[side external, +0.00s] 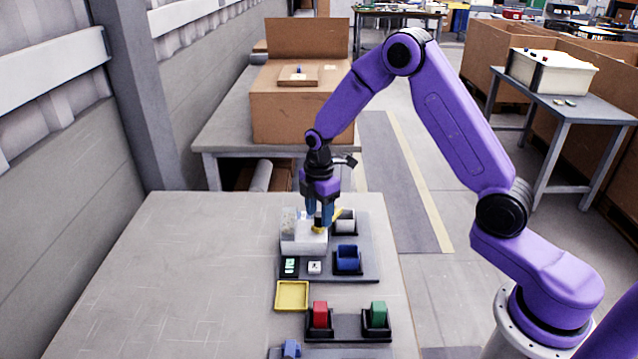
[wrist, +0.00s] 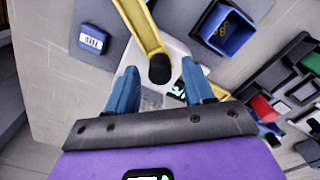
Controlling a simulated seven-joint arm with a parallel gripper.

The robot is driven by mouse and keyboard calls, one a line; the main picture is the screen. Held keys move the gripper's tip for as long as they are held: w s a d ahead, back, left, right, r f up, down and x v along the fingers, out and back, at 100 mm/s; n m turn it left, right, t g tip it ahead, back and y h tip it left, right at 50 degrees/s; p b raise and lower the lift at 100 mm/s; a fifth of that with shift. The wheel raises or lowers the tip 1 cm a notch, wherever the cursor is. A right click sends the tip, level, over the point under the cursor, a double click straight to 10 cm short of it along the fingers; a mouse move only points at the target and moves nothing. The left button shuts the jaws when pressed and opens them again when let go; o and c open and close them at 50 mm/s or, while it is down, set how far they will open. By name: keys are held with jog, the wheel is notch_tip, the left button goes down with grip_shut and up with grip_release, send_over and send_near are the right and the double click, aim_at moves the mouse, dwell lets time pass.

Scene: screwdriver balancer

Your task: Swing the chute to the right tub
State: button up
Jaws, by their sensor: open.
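The yellow chute (side external: 335,216) sits on a white machine (side external: 303,240) and points toward the grey-white tub (side external: 345,224) in the side view. The blue tub (side external: 347,259) stands nearer the camera. In the wrist view the chute (wrist: 143,24) runs up out of the top edge, with a black round knob (wrist: 160,72) at its near end. The blue tub (wrist: 226,30), holding small yellowish pieces, is right of the chute. My gripper (side external: 319,222) points down over the machine. Its blue fingers (wrist: 160,68) are open, one on each side of the knob, with gaps visible.
A yellow tray (side external: 292,296) lies in front of the machine's grey base. Red (side external: 320,315) and green (side external: 377,314) pieces stand in black holders nearby. A small display box (side external: 290,266) sits before the machine. The table's left side is clear.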

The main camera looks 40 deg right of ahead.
notch_tip(320, 180, up, 17)
jog(key=shift+f, duration=0.2)
dwell(0.4)
jog(key=s+a+m, duration=0.2)
jog(key=s+a, duration=0.1)
jog(key=s, duration=0.9)
jog(key=s+a+m, duration=0.1)
jog(key=s+a, duration=0.3)
jog(key=s, duration=0.8)
jog(key=s+d+f+m, duration=0.1)
jog(key=s+d+f, duration=0.1)
jog(key=s, duration=0.8)
jog(key=shift+s+d, duration=0.3)
jog(key=shift+d, duration=0.6)
